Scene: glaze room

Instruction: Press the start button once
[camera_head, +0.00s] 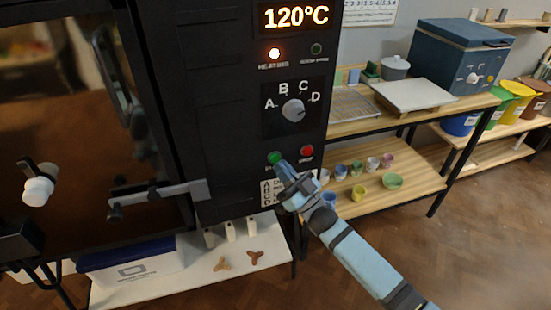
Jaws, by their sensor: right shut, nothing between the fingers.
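The green start button (274,157) is on the lower part of the black control panel, with its label partly hidden by my right gripper. My right gripper (281,166) is shut and empty, and its tips are at the lower right edge of the green button. I cannot tell whether they touch it. The red stop button (307,150) is to the right of the green one and clear of the gripper. My left gripper is not in view.
Above the buttons are a selector dial (293,110), a lit heater lamp (274,53) and a display (296,17) reading 120°C. A door latch bar (155,195) juts out at left. Shelves with several small pots (392,181) stand at right.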

